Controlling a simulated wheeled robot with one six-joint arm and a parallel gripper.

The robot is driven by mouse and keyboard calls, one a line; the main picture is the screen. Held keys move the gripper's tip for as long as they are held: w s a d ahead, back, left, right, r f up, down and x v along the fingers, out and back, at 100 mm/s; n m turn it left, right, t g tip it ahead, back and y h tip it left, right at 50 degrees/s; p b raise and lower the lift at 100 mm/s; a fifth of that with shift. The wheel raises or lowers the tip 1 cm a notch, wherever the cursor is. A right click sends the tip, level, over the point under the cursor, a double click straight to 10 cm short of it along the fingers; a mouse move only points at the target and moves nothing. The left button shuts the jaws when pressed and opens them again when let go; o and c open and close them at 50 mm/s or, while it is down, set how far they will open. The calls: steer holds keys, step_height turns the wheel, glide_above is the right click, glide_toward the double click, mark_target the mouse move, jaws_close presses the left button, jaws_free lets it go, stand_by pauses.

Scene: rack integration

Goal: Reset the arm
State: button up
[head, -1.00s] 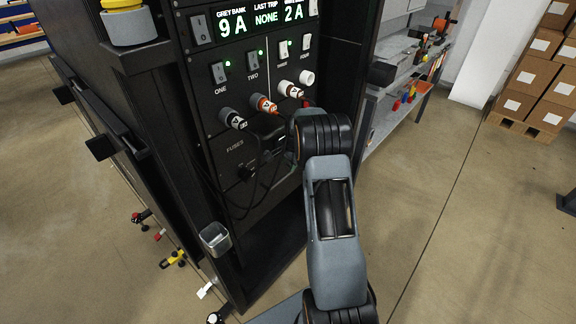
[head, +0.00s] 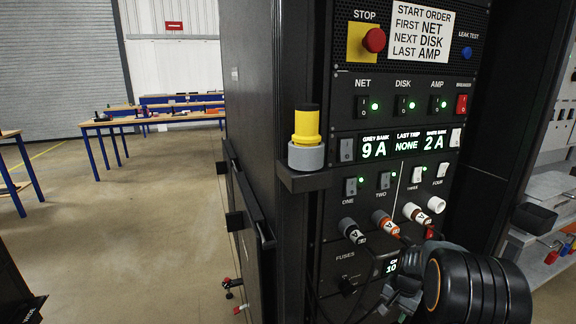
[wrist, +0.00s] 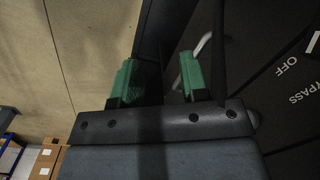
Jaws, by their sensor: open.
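My arm (head: 478,288) reaches in at the lower right of the head view, in front of the lower part of the black rack panel (head: 340,215). In the wrist view my gripper (wrist: 157,80) is open, with two green fingers apart and nothing between them. Dark rack surfaces lie beyond the fingers, and a panel marked OFF and BYPASS (wrist: 285,75) is at the right. In the head view the gripper's fingertips cannot be made out clearly.
Plugs with cables, such as an orange one (head: 385,224), stick out near my arm. A yellow and grey cylinder (head: 306,140) stands on a bracket left of the panel. A red stop button (head: 373,40) is above. Open floor (head: 130,220) lies left.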

steer(key=s+a+r+n+t+p, duration=0.1)
steer(key=s+a+r+n+p, duration=0.1)
steer(key=s+a+r, duration=0.3)
steer(key=s+a+r+n+t+p, duration=0.1)
steer(key=s+a+r+n+p, duration=0.2)
steer(key=s+r, duration=0.4)
steer(key=s+a+r+n+t+h+p, duration=0.1)
steer(key=s+a+r+n+p, duration=0.2)
steer(key=r, duration=1)
steer(key=s+a+p, duration=0.1)
steer(key=s+a, duration=0.2)
steer(key=shift+s+a+r+p, duration=0.25)
steer(key=shift+s+a+p, duration=0.05)
steer(key=shift+s+a, duration=0.1)
